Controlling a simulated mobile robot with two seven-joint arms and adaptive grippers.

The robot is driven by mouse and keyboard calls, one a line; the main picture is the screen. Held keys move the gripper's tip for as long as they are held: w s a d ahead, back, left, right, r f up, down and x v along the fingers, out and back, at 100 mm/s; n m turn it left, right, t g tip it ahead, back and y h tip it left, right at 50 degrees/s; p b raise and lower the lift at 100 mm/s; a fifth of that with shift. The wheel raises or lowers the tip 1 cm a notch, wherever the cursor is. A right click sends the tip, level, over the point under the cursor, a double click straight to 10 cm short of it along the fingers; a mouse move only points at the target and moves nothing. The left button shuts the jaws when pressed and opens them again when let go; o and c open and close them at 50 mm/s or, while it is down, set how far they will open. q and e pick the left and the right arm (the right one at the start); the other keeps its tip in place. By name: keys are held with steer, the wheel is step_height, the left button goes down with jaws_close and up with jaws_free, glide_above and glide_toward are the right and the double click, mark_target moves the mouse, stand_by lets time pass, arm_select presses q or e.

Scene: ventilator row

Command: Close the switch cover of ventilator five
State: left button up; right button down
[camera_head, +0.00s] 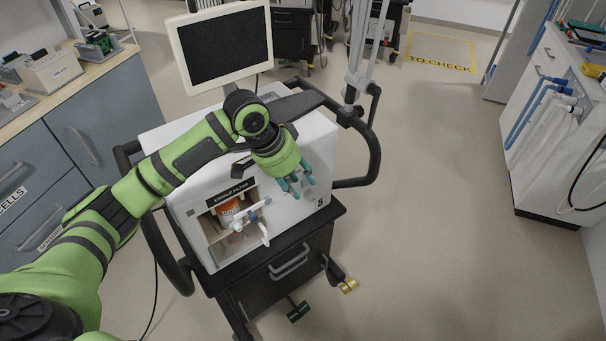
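Ventilator five is a white box (319,145) on a dark cart, with a "5" at the lower right of its front. My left arm reaches across its top from the left. My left gripper (296,186) points down at the right part of the front face, its teal fingers apart with nothing visible between them. The switch cover cannot be made out; the gripper hides part of that face. An open bay labelled "EXHALE FILTER" (231,193) at the left of the front holds an orange-and-white filter (229,208) with a white fitting. My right gripper is not in view.
A monitor (224,48) stands behind the box. Black handle rails (370,150) curve around the cart's sides. A counter with drawers (40,165) is at the left, a white cabinet (540,150) with hoses at the right. The floor right of the cart is clear.

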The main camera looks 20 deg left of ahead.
mark_target(305, 179)
arm_select(q)
step_height(305, 179, up, 3)
steer(key=w+a, duration=0.2)
steer(key=shift+n, duration=0.3)
steer(key=shift+p+x, duration=0.6)
steer(key=shift+x, duration=2.75)
steer(key=shift+w+a, duration=0.1)
steer(key=shift+w, duration=0.05)
jaws_close()
